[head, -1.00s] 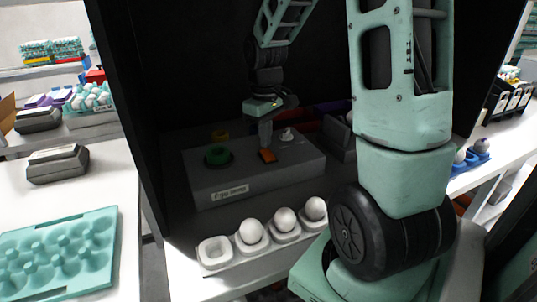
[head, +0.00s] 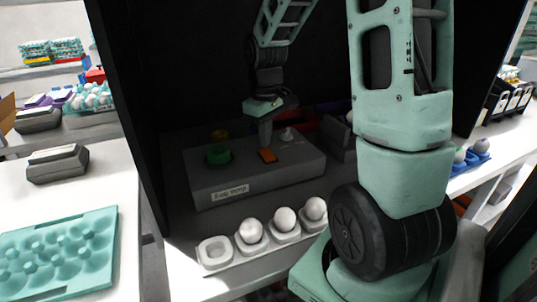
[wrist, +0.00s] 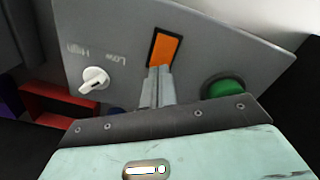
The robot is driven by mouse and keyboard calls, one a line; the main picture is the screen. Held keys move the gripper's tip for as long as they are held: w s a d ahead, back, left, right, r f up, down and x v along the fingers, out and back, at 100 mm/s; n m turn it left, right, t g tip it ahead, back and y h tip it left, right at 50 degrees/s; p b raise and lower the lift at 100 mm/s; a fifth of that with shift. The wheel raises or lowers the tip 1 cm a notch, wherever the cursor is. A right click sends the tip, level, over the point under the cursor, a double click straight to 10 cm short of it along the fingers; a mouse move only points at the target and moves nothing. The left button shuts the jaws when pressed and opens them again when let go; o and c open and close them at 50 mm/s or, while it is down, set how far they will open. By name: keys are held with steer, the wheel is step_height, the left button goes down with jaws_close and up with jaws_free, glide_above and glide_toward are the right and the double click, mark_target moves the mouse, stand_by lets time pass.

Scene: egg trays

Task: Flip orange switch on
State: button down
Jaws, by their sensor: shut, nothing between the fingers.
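The orange switch (head: 268,156) is a rocker set in the top of a grey control box (head: 240,191) inside a dark booth. In the wrist view the orange switch (wrist: 164,49) has a black frame, and its lower end is hidden by my fingertips. My gripper (head: 265,145) is shut and empty, pointing down at the switch. In the wrist view the tips of my gripper (wrist: 160,71) overlap the near end of the switch; I cannot tell whether they touch it.
A green button (head: 218,155) and a white Low/High knob (wrist: 94,79) flank the switch on the box. A white egg tray (head: 214,253) with several eggs stands in front of the box. A teal tray (head: 57,270) lies on the left table.

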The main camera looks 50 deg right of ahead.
mark_target(266, 151)
steer(key=shift+f+b, duration=0.55)
steer(key=shift+f, duration=0.4)
stand_by(0.4)
step_height(266, 151, up, 7)
steer(key=p, duration=0.7)
steer(key=shift+r, duration=0.1)
steer(key=shift+s, duration=0.1)
stand_by(0.6)
